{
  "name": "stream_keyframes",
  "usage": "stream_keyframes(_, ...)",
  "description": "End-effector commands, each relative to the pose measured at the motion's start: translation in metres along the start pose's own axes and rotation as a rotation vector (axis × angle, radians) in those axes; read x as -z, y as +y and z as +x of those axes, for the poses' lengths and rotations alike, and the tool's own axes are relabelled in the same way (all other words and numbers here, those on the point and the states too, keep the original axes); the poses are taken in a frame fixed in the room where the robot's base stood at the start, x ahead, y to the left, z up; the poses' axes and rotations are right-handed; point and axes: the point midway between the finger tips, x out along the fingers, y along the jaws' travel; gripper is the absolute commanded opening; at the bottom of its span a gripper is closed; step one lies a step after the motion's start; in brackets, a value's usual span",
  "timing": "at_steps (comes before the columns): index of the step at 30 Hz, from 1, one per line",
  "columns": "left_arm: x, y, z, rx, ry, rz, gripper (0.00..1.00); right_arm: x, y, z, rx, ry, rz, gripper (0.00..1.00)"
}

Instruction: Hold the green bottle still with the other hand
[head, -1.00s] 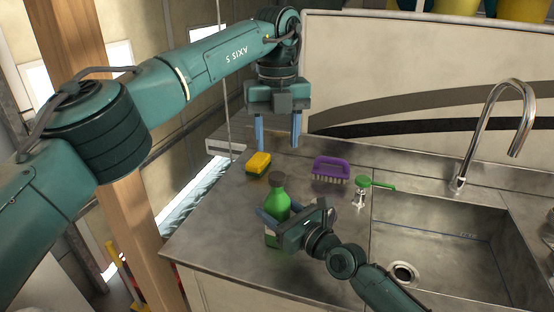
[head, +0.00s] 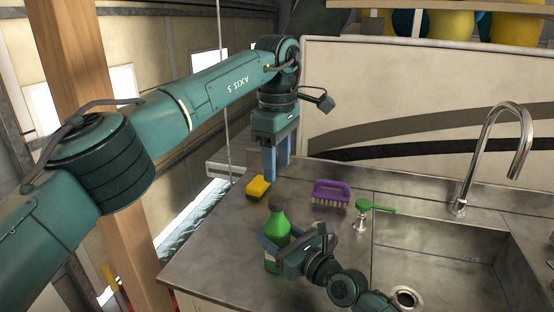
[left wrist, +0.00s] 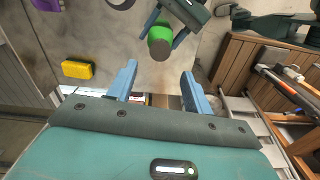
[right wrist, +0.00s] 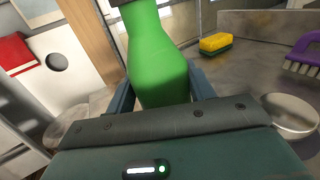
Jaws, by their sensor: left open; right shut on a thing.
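The green bottle (head: 278,226) with a dark cap stands upright on the metal counter, left of the sink. My right gripper (head: 268,243) is shut on the bottle from the right; its fingers sit on either side of it in the right wrist view, where the bottle (right wrist: 160,62) fills the middle. My left gripper (head: 276,172) is open and empty, fingers pointing down, above the back of the counter near the sponge. In the left wrist view the bottle (left wrist: 161,34) shows from above, beyond the open left fingers (left wrist: 160,85).
A yellow sponge (head: 258,187) lies behind the bottle. The counter's left front is clear.

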Motion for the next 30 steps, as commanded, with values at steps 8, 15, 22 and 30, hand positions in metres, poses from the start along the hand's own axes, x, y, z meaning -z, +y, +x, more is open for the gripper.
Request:
stream_keyframes(8,0.000,0.000,0.001,0.001,-0.001,0.620,0.51,0.001,0.000,0.000,0.000,0.001,0.000,0.00)
stream_keyframes(15,0.000,0.000,0.000,0.001,-0.001,1.115,0.51,0.001,0.000,0.000,0.000,0.001,0.000,0.00)
stream_keyframes(22,0.000,0.000,0.000,0.001,-0.002,1.396,0.51,0.001,0.000,0.000,0.000,0.001,0.000,0.00)
stream_keyframes(30,0.001,0.000,0.019,0.002,-0.003,1.459,0.51,0.001,0.000,0.000,0.000,0.001,0.000,0.00)
